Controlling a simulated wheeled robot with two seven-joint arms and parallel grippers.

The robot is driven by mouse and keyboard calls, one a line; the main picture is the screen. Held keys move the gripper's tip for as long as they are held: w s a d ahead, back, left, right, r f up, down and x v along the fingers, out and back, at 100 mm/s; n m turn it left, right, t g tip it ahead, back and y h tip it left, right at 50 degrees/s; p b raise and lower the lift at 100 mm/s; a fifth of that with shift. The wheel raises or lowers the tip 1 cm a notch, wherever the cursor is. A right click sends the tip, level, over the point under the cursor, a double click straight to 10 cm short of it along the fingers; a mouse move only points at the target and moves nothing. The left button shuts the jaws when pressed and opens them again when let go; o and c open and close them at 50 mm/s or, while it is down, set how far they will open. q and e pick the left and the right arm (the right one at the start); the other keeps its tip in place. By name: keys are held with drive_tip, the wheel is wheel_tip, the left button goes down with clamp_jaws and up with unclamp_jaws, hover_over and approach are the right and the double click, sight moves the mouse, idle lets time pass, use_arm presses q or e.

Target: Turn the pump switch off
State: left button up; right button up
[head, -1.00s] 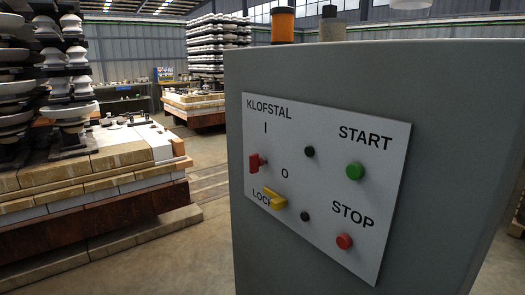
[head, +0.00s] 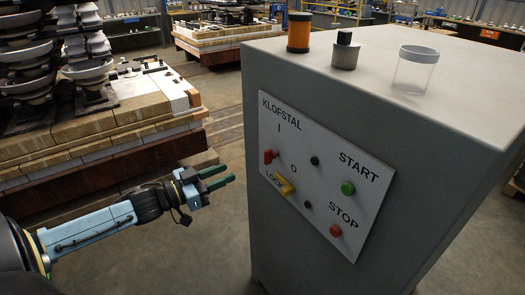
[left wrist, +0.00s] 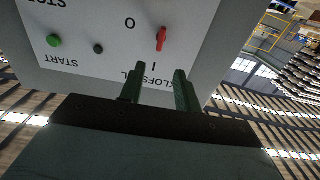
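The grey cabinet's white panel (head: 325,180) carries a red switch handle (head: 269,156) below the "I" mark, with the "O" mark lower right of it. A yellow lock piece (head: 286,187) sits below it. My left gripper (head: 229,174) is left of the panel, its two green fingers apart and empty. In the left wrist view the panel appears upside down, and the red handle (left wrist: 161,39) shows beyond the open fingers (left wrist: 158,76), apart from them, its long side running roughly towards "I". My right gripper is not in view.
The panel also has a green START button (head: 348,188), a red STOP button (head: 336,230) and black knobs. An orange lamp (head: 299,32), a grey fitting (head: 345,52) and a clear jar (head: 415,70) top the cabinet. Insulator stacks stand on a brick-topped base (head: 110,130) at left.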

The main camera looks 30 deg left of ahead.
sight(265, 158)
use_arm(q)
drive_tip(key=x, duration=1.3)
drive_tip(key=shift+f, duration=0.1)
clamp_jaws()
